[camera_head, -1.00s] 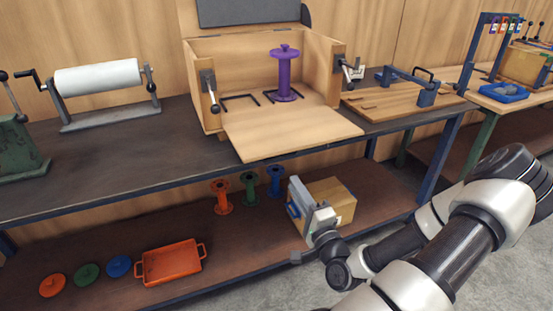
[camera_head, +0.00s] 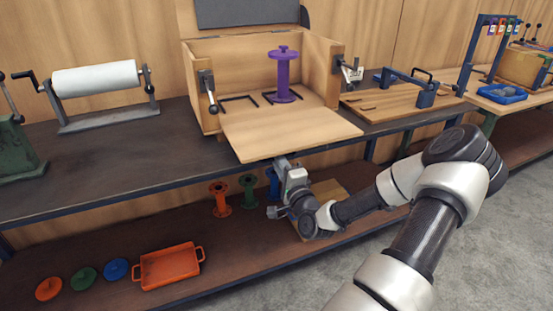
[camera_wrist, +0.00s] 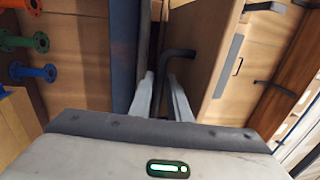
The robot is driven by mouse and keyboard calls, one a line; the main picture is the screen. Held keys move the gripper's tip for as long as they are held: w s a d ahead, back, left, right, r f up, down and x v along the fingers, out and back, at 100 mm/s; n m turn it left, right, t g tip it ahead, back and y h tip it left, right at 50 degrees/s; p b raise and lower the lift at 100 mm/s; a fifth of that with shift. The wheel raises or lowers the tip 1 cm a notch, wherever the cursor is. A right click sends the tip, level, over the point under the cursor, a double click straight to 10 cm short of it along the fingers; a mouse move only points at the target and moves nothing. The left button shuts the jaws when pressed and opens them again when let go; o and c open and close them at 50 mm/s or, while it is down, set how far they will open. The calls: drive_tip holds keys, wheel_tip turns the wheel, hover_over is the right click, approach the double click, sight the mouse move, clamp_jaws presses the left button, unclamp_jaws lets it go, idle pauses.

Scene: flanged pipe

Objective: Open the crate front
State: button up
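The crate (camera_head: 205,60) stands on the upper bench top. Its wooden front (camera_head: 285,133) is folded down, roughly level, and juts past the bench's front edge. A purple spool (camera_head: 283,75) stands inside the crate. My gripper (camera_head: 281,160) is below the outer edge of the front, pointing up; its tips are partly hidden there. In the wrist view its two fingers (camera_wrist: 161,78) are apart, close to a wooden panel (camera_wrist: 190,65) with a dark bent bar (camera_wrist: 180,53). I cannot tell whether they touch it. Lever latches (camera_head: 210,95) sit on the crate's side walls.
The blue bench edge (camera_wrist: 123,55) runs close to my fingers. On the lower shelf are a cardboard box (camera_head: 328,190), partly behind my arm, spools (camera_head: 220,200), round lids (camera_head: 84,279) and an orange tray (camera_head: 170,267). A wooden fixture (camera_head: 400,98) stands right of the crate.

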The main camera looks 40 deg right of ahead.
sight(277, 143)
drive_tip(key=shift+c, duration=0.3)
clamp_jaws()
drive_tip(key=shift+r+g+p, duration=0.3)
drive_tip(key=shift+r+p, duration=0.35)
drive_tip(key=shift+p, duration=0.55)
wheel_tip(277, 143, up, 2)
drive_tip(key=g+p, duration=0.1)
drive_tip(key=p, duration=0.4)
drive_tip(key=shift+s+g+y, duration=0.1)
drive_tip(key=shift+g+y, duration=0.2)
drive_tip(key=shift+g, duration=0.1)
drive_tip(key=shift+r+p, duration=1)
drive_tip(key=shift+r, duration=0.3)
